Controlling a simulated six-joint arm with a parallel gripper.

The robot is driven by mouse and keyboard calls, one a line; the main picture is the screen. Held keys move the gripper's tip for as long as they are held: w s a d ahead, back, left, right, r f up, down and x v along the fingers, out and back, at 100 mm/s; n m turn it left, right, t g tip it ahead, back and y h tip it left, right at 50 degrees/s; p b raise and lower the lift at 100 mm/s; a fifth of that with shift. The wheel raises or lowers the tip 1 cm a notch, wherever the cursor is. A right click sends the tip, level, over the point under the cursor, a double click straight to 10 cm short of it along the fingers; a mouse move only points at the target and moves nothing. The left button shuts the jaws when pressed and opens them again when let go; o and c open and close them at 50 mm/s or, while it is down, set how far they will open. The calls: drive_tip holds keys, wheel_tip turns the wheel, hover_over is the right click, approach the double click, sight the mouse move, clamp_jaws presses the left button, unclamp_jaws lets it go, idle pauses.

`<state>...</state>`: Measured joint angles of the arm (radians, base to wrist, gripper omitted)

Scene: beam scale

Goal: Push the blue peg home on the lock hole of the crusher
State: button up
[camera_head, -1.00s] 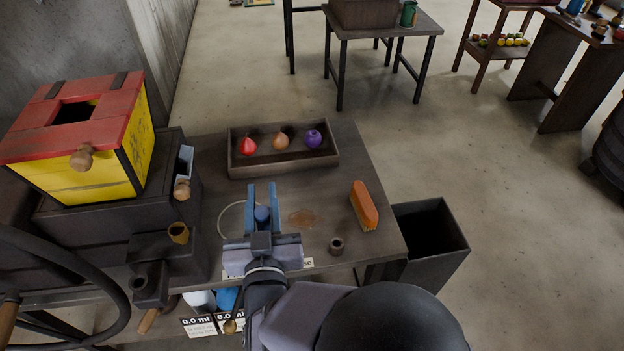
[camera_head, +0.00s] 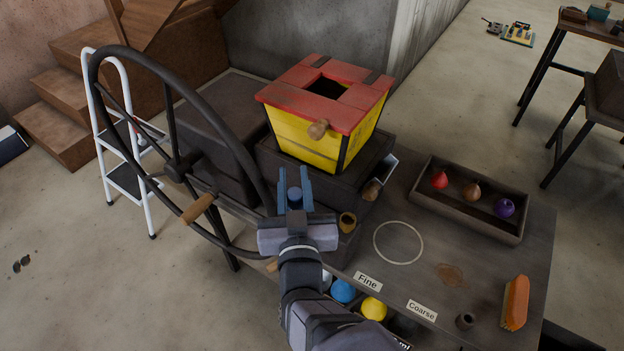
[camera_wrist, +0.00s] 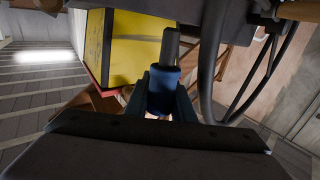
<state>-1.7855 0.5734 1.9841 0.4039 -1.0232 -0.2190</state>
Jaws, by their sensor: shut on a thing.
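My gripper (camera_head: 294,190) is shut on the blue peg (camera_head: 294,195), which shows between its two blue fingers in front of the crusher. In the wrist view the peg's blue head (camera_wrist: 162,90) sits between the fingertips, with a grey shaft (camera_wrist: 170,47) reaching away from it. The crusher has a dark body (camera_head: 325,165), a yellow hopper (camera_head: 305,140) with a red top, and a large dark wheel (camera_head: 178,75) with a wooden handle. I cannot make out the lock hole, nor whether the peg touches the crusher.
The wheel rim is close to the left of my gripper. A yellowish spout (camera_head: 347,222) is close to its right.

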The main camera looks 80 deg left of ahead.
drive_tip(key=shift+f+b, duration=0.1)
drive_tip(key=shift+b, duration=0.2)
drive_tip(key=shift+f+b, duration=2.45)
drive_tip(key=shift+f, duration=0.3)
drive_tip(key=shift+f+b, duration=0.3)
drive_tip(key=shift+f, duration=0.05)
drive_tip(key=shift+f+b, duration=0.35)
drive_tip(key=shift+f+b, duration=1.65)
drive_tip(key=shift+f, duration=0.25)
drive_tip(key=o, duration=1.1)
drive_tip(key=shift+w+d, duration=0.1)
drive_tip(key=shift+r, duration=0.1)
drive_tip(key=shift+d, duration=0.1)
